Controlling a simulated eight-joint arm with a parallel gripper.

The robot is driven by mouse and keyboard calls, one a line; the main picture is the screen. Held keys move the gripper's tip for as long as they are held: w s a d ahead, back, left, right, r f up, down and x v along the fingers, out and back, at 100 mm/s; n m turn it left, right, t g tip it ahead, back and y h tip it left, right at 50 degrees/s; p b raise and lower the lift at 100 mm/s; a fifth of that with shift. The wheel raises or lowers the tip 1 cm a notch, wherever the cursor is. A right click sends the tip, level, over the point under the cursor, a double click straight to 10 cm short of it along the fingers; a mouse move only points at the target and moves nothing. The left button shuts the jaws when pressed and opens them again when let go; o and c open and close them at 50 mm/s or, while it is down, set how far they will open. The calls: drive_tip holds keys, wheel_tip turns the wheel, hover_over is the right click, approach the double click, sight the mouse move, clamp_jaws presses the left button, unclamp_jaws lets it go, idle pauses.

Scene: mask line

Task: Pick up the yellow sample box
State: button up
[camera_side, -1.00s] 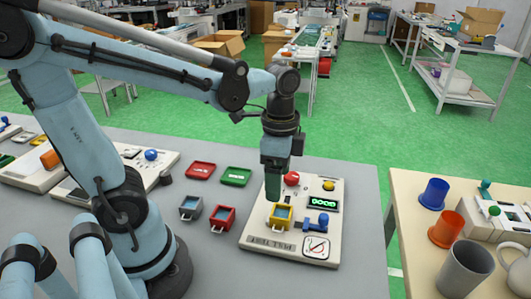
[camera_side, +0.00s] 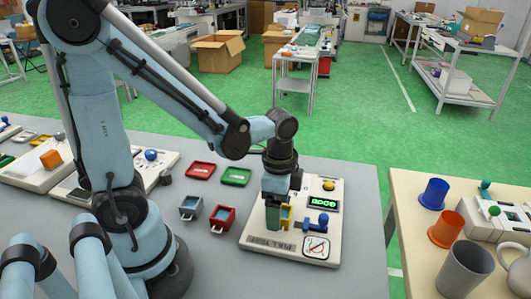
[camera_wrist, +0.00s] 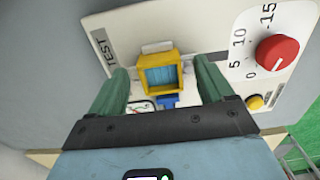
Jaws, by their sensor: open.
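The yellow sample box (camera_side: 287,213), with a blue inside, sits on the white test panel (camera_side: 257,236). In the side view my gripper (camera_side: 273,226) is low over the panel and partly hides the box. In the wrist view the yellow box (camera_wrist: 160,74) shows between the tips of my two green fingers. My gripper (camera_wrist: 162,78) is open, with a visible gap on each side of the box. It is not clear whether the fingertips reach down to the box's full height.
The panel carries a red knob (camera_wrist: 277,51), a yellow button (camera_side: 328,185), a green display (camera_side: 323,204) and a blue part (camera_side: 316,222).

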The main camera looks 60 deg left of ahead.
drive_tip(key=shift+f, duration=0.15)
drive_tip(key=c, duration=1.1)
drive_tip(key=shift+c, duration=0.2)
drive_tip(key=shift+r, duration=0.2)
